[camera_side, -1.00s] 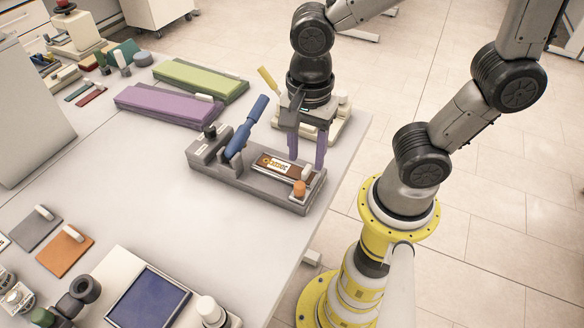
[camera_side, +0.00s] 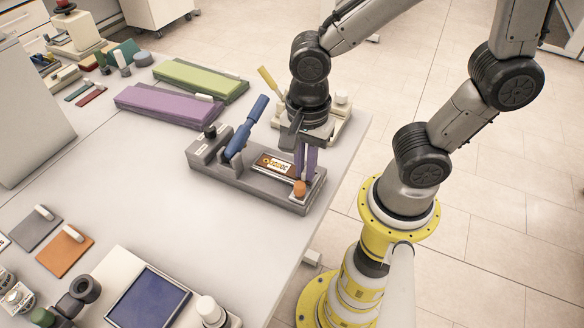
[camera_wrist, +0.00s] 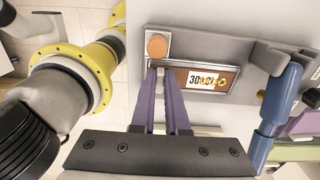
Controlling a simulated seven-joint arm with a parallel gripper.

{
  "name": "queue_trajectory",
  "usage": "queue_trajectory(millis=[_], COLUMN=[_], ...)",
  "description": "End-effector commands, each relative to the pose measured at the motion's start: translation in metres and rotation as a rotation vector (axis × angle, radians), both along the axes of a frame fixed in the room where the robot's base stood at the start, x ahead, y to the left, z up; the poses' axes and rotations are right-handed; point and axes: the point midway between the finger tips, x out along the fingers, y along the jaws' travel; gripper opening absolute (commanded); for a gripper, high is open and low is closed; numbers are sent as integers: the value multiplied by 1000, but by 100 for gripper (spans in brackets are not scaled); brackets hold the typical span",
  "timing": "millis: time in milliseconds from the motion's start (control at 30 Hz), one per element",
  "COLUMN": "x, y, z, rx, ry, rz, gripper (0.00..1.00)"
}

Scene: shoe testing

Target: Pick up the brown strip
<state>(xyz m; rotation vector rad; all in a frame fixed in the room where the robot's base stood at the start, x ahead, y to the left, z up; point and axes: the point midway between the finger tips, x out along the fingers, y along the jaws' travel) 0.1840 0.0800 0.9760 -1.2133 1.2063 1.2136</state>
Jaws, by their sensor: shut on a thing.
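The brown strip (camera_side: 276,166) with a white label lies in the grey fixture (camera_side: 215,178), near the orange knob (camera_side: 299,188). It also shows in the wrist view (camera_wrist: 228,79), running right from my fingertips. My gripper (camera_side: 305,176) has purple fingers pointing down at the strip's knob end. In the wrist view my gripper (camera_wrist: 160,70) has its fingertips close together at the strip's end. It is shut on the strip, which still lies level in the fixture. The exact contact at the fingertips is partly hidden.
A blue lever (camera_side: 246,128) rises from the fixture's left part. Purple (camera_side: 168,107) and green (camera_side: 200,80) blocks lie behind. A cream device with a yellow handle (camera_side: 267,78) stands behind my gripper.

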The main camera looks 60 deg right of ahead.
Motion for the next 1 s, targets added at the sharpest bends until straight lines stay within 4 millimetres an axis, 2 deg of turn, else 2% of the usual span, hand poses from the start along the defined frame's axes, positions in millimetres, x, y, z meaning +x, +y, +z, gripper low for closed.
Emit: queue_trajectory(millis=[367,533,633,900,1000], x=[1,1,1,-44,-67], y=[0,1,0,-19,-29], z=[4,18,34,90,102], rx=[1,2,2,4,3], ry=[-2,-4,-7,-11,-8], rz=[0,0,0,0,0], gripper=[0,0,0,0,0])
